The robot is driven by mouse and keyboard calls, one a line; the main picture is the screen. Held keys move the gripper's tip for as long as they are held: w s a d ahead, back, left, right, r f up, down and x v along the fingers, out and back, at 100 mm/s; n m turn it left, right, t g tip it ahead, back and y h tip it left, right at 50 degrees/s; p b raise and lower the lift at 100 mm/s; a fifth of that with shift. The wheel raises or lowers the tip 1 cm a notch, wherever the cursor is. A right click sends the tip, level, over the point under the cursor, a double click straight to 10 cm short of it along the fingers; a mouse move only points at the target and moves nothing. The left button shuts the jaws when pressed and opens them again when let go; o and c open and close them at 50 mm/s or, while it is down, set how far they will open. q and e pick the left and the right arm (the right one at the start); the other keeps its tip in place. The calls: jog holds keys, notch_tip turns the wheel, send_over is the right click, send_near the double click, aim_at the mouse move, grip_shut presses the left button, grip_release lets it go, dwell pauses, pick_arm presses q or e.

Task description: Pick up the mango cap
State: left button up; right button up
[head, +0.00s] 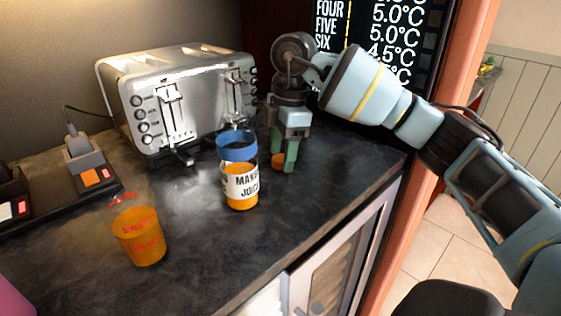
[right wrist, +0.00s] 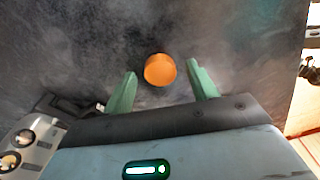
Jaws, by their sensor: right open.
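The orange mango cap (head: 278,160) lies on the dark counter, partly hidden behind my right gripper's fingers in the head view. In the right wrist view the cap (right wrist: 160,70) shows as an orange disc between and just beyond the fingertips. My right gripper (head: 289,166) points down over it with its green fingers apart, one on either side; it also shows in the right wrist view (right wrist: 163,80). No contact with the cap shows. The mango juice jar (head: 241,185), with a blue top, stands upright left of the gripper. My left gripper is not in view.
A silver toaster (head: 180,95) stands behind the jar. A cup of orange drink (head: 138,235) stands at the front left. A power strip (head: 95,178) with plugs lies at the left. The counter's right edge is near the gripper; the front middle is clear.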

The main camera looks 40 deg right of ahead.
aim_at(282, 158)
jog(key=shift+f, duration=0.15)
jog(key=c, duration=1)
notch_tip(282, 158, up, 10)
jog(key=shift+r+p, duration=0.1)
jog(key=shift+p, duration=0.85)
jog(key=shift+c, duration=0.2)
jog(key=o, duration=0.4)
jog(key=shift+c, duration=1.1)
jog(key=shift+a, duration=0.1)
